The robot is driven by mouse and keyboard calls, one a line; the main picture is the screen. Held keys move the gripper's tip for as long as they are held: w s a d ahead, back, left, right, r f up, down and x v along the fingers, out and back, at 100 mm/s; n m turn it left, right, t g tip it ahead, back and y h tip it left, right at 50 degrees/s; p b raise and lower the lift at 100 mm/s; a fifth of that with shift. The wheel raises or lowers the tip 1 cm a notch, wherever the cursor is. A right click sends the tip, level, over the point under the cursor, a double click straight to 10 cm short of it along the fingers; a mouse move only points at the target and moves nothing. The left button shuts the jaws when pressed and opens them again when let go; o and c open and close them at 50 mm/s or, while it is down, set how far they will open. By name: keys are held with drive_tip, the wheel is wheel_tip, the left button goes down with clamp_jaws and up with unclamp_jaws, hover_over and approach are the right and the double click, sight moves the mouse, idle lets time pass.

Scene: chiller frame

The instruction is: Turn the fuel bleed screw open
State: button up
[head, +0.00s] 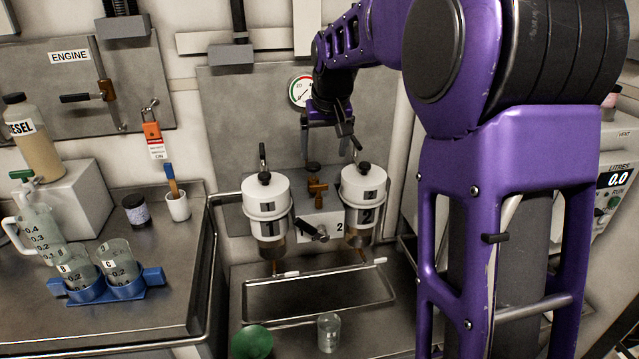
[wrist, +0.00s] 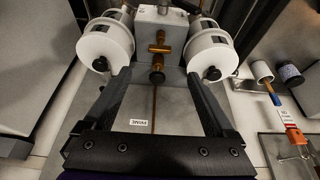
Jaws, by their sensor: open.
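Between two white-topped filter canisters, number 1 (head: 266,195) and number 2 (head: 363,188), a brass fitting (head: 316,187) with a dark knob (head: 313,168) stands above a grey block. No label marks the bleed screw, so I cannot tell which part it is. In the wrist view the brass fitting (wrist: 158,48) and dark knob (wrist: 157,76) show between my fingers. Each canister has a dark knob on its lid. My gripper (head: 330,140) is open and empty, above the fitting and apart from it; its fingers also show in the wrist view (wrist: 157,85).
A lever (head: 313,232) sits on the block's front. A metal tray (head: 318,299) lies below the canisters. A gauge (head: 301,91) is on the panel behind my gripper. A blue rack (head: 116,291) with beakers stands on the left bench. A PRIME label (wrist: 140,121) shows in the wrist view.

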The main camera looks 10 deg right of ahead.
sight(319, 186)
drive_tip(key=b+x, duration=0.1)
drive_tip(key=x, duration=1.1)
drive_tip(key=shift+w+f, duration=0.1)
drive_tip(key=shift+f, duration=0.05)
drive_tip(key=c, duration=1.4)
